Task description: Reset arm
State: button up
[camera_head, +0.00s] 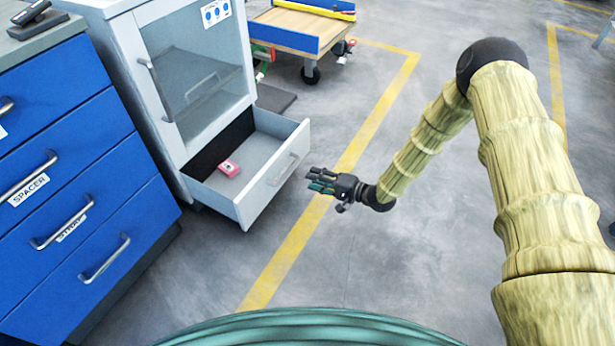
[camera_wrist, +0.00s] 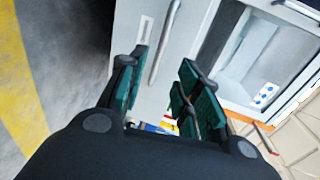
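My gripper (camera_head: 312,180) hangs over the floor just right of the open drawer, apart from it, in the head view. In the wrist view my gripper (camera_wrist: 160,82) has its two dark green fingers spread apart with nothing held between them. My arm reaches in from the right side of the head view, bent at the elbow. The grey drawer (camera_head: 263,197) is pulled out of the cabinet (camera_head: 195,75).
A blue drawer unit (camera_head: 85,190) with labelled drawers stands at the left, with a dark handheld device (camera_head: 38,14) on top. A blue-edged wheeled cart (camera_head: 300,32) stands at the back. A yellow floor line (camera_head: 290,258) runs beneath my gripper. The floor below my arm is clear.

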jog(key=shift+s+d+r, duration=0.1)
jog(key=shift+s+d, duration=0.1)
jog(key=shift+d, duration=0.05)
dwell(0.4)
jog(key=s+d+f+n+g+h, duration=0.1)
jog(key=s+d+f+h, duration=0.25)
jog(key=s, duration=0.45)
jog(key=s+d+f+g+h, duration=0.1)
jog(key=s+d+f+h, duration=0.1)
jog(key=s+f, duration=0.35)
jog(key=s+d+f+n+g+h, duration=0.1)
jog(key=s+d+f+h, duration=0.15)
jog(key=s, duration=0.65)
jog(key=s+d+r+n+g+h, duration=0.1)
jog(key=s+d+g+h, duration=0.1)
jog(key=s+d, duration=0.35)
jog(key=s+d+r+n+g+h+p, duration=0.1)
jog(key=s+d+r+h, duration=0.1)
jog(key=s, duration=0.7)
jog(key=s+d+r+n+g+h, duration=0.1)
jog(key=s+d+n+g+h, duration=0.15)
jog(key=s, duration=0.55)
notch_tip(320, 180, up, 38)
jog(key=p, duration=3.8)
jog(key=shift+d+m+y, duration=0.35)
jog(key=shift+m+y, duration=0.1)
